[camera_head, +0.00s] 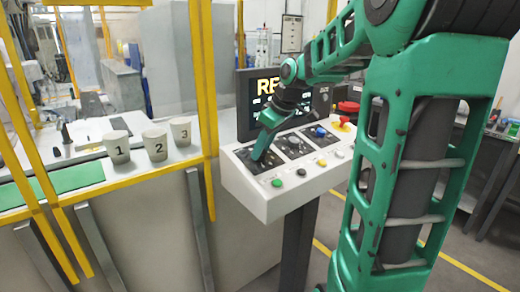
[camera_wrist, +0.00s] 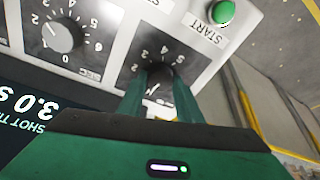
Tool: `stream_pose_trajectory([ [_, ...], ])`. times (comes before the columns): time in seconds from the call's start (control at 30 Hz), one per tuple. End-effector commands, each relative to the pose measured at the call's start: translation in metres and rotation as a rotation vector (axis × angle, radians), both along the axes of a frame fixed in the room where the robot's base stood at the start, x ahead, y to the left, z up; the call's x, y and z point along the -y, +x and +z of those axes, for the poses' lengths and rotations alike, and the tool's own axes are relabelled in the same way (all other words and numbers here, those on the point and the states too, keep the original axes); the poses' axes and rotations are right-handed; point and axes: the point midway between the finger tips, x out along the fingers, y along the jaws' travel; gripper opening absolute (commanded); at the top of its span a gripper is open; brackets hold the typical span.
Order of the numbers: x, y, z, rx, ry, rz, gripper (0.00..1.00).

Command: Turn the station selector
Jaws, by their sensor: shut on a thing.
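The dial gripped by my gripper (camera_wrist: 161,84) is a dark knob (camera_wrist: 160,71) on a black plate with white numbers, in the wrist view. Its plate (camera_head: 254,166) also shows at the near left end of the white control panel (camera_head: 262,203) in the head view. My gripper (camera_head: 263,150) points down onto it there. The green fingers are closed on the knob from both sides. They cover much of it and some of its numbers, so I cannot tell where it points.
A grey knob (camera_wrist: 64,37) on a numbered dial sits left of the gripped one; a green START button (camera_wrist: 222,12) is close by. The panel also has a red mushroom button (camera_head: 347,108). A dark screen (camera_head: 254,88) stands behind. Cups numbered 1 (camera_head: 117,148), 2 (camera_head: 155,146) and 3 (camera_head: 181,132) stand left.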

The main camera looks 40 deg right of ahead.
Motion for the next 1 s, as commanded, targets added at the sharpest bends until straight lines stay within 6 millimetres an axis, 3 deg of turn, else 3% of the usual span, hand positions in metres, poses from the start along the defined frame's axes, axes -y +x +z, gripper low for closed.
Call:
stream_pose_trajectory([
  [1.0, -0.0048, -0.001, 0.0004, -0.007, 0.24, -0.896, 0.1],
])
